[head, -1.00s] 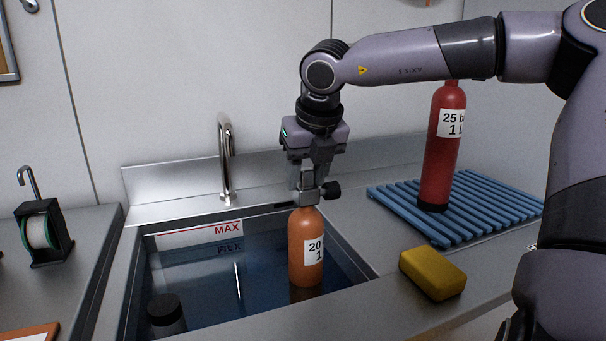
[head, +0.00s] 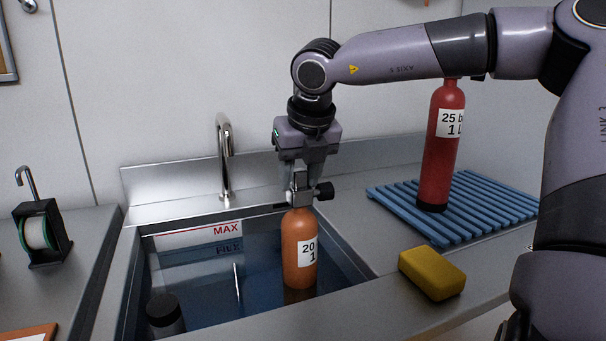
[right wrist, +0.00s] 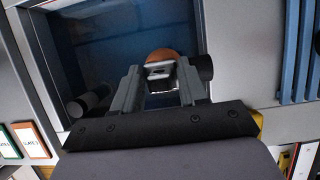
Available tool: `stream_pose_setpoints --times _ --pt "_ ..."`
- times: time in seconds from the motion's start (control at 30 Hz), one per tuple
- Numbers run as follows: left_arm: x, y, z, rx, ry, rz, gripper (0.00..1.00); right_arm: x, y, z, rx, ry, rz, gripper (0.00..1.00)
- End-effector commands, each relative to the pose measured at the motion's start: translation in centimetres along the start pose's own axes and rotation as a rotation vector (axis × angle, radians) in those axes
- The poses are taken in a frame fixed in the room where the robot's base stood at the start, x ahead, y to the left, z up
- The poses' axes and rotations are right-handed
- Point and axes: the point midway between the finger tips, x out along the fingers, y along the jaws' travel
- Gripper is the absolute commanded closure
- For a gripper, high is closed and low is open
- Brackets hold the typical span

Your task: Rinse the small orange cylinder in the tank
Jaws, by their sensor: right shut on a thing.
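The small orange cylinder (head: 299,246) hangs upright from my right gripper (head: 300,188), which is shut on its valve at the top. Its label faces front right, and its lower end is at the water surface inside the tank (head: 342,262); I cannot tell how deep it reaches. In the right wrist view the cylinder's orange shoulder (right wrist: 172,55) shows between the fingers of the right gripper (right wrist: 160,80), with its black knob to the right. The tank has a white strip marked MAX (head: 197,234) on its back wall. My left gripper is not in view.
A dark round-topped object (head: 164,315) stands in the tank's front left. A steel tap (head: 226,160) rises behind. To the right are a red cylinder (head: 441,150) on a blue slatted rack (head: 490,205) and a yellow sponge (head: 432,273). A spool holder (head: 42,235) stands left.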

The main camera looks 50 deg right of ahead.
Motion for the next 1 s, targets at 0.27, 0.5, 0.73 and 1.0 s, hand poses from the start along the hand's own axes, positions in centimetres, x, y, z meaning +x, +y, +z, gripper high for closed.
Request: stream_pose_setpoints --times 0.27,0.5,0.73,1.0 --pt "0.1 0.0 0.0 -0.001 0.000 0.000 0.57 -0.4 0.8 0.3 0.000 -0.012 0.004 1.00" --pt "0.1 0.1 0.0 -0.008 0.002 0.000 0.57 -0.4 1.3 0.3 -0.001 -0.013 0.004 1.00" --pt "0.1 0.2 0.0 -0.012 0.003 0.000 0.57 -0.4 1.4 0.3 0.000 -0.013 0.005 1.00" --pt "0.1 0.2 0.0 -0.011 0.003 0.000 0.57 -0.4 1.4 0.3 -0.001 -0.013 0.005 1.00"
